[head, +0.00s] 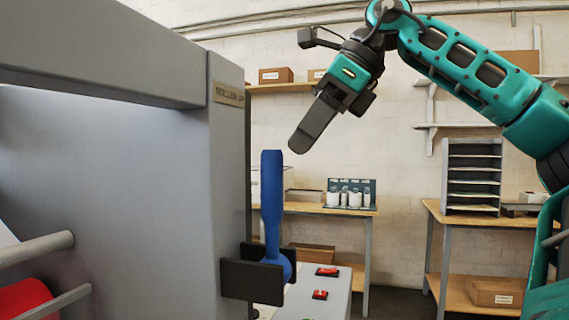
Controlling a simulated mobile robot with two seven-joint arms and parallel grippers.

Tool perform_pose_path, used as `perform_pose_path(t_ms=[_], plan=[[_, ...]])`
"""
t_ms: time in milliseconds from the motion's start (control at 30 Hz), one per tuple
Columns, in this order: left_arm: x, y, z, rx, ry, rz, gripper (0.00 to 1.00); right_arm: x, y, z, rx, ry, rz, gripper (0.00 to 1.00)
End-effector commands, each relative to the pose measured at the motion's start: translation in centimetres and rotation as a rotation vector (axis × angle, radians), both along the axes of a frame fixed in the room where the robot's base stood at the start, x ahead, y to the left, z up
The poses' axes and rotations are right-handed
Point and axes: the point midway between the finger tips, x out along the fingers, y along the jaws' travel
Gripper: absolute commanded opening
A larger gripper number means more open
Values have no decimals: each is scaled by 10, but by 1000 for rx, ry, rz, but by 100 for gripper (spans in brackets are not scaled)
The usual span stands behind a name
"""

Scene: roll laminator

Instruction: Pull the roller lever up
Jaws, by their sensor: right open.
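The roller lever (271,200) is a blue handle on the right side of the grey laminator (216,180). It stands about upright, with its round lower end between dark bracket plates (252,281). My right gripper (312,125) is above and to the right of the lever's top, apart from it and pointing down to the left. It is seen nearly edge-on, is open and holds nothing visible. My left gripper is not in view.
Red switches (320,295) sit on a light grey surface beside the bracket. A workbench (330,211) with white rolls, a paper sorter (473,178) and wall shelves stand behind. The space between the lever and my right arm looks clear.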

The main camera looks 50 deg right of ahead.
Motion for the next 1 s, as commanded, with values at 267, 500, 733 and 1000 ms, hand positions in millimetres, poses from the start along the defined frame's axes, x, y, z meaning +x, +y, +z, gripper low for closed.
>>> perform_pose_path(t_ms=[267,500,733,1000], plan=[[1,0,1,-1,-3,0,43,-18,-11,29,-1,1,-1,60],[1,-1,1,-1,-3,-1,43,-20,-12,32,0,2,1,60],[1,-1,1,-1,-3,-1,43,-20,-12,32,0,2,1,60],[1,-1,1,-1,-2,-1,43,-20,-12,32,0,2,1,60]])
